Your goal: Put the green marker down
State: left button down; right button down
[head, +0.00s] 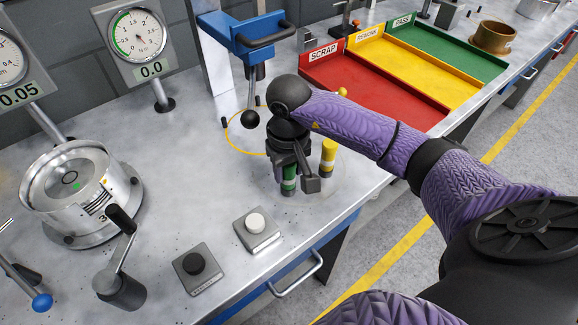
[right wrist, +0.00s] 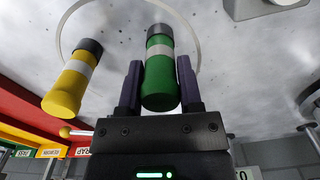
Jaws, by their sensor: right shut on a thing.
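The green marker (head: 289,180) is upright between the fingers of my right gripper (head: 297,176), just at or above the bench top; I cannot tell whether its end touches the bench. In the right wrist view the green marker (right wrist: 160,88), with a white band and a dark end, sits between the two fingers of the right gripper (right wrist: 159,72), which is shut on it. A yellow marker (head: 328,158) with a white band stands just to the right of it; it also shows in the right wrist view (right wrist: 70,85). My left gripper is out of view.
Red scrap (head: 385,107), yellow rework (head: 410,68) and green pass (head: 450,45) trays lie behind. A blue press (head: 250,35) stands beyond the gripper. Two push-button boxes (head: 257,231) (head: 196,268) and a round gauge fixture (head: 75,205) are left.

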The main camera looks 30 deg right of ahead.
jog(key=shift+c, duration=1.3)
grip_release()
notch_tip(320, 180, up, 12)
jog(key=shift+r+p, duration=0.1)
jog(key=shift+p, duration=0.8)
